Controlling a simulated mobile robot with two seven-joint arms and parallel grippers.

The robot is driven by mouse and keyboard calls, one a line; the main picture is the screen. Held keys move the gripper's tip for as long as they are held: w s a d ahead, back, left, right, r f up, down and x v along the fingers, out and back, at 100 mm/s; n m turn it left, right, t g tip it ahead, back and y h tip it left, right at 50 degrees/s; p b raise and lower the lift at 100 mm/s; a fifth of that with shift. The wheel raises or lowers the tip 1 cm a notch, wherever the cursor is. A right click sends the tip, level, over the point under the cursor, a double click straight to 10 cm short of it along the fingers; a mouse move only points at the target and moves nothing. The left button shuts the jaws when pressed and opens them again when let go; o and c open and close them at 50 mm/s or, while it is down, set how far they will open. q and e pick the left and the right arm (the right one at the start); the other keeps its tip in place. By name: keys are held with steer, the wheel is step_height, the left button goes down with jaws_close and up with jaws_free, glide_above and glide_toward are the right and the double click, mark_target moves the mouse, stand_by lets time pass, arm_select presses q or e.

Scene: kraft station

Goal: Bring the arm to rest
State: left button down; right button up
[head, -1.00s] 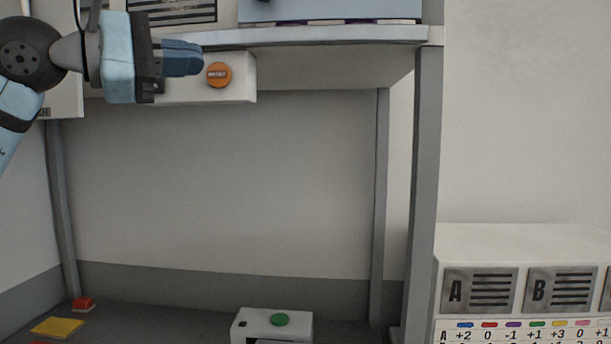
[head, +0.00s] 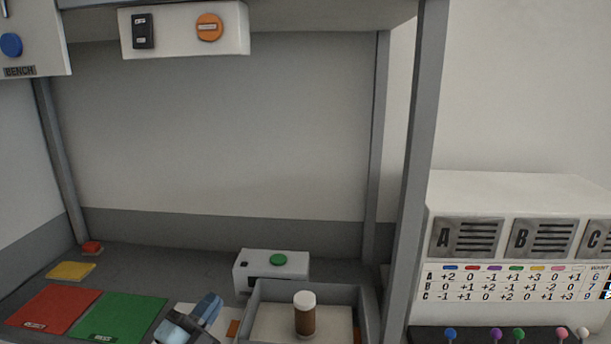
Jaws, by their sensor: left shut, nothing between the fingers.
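My left gripper (head: 207,309) is at the bottom of the head view, low over the bench, left of the grey tray. Its blue fingers are together with nothing between them, and they point up and to the right in the picture. The rest of my left arm is cut off by the lower edge. My right gripper is not in view.
A grey tray (head: 268,291) holds a brown bottle with a white cap (head: 305,314). Behind it is a white box with a green button (head: 278,260). Red (head: 54,308) and green (head: 123,316) mats lie left. A shelf (head: 300,14) overhangs.

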arm_select(q)
steer(key=s+a+f+n+g+y+p, duration=0.1)
steer(key=s+f+n+g+y, duration=0.2)
steer(key=s+f+n, duration=0.5)
steer(key=s+a+f+n+g+y+p, duration=0.1)
steer(key=s+f+n+g+y, duration=0.3)
steer(key=s+f, duration=1.3)
step_height(320, 180, down, 5)
steer(key=n+g, duration=0.2)
steer(key=n, duration=0.2)
steer(key=shift+y, duration=0.3)
steer(key=shift+w, duration=0.1)
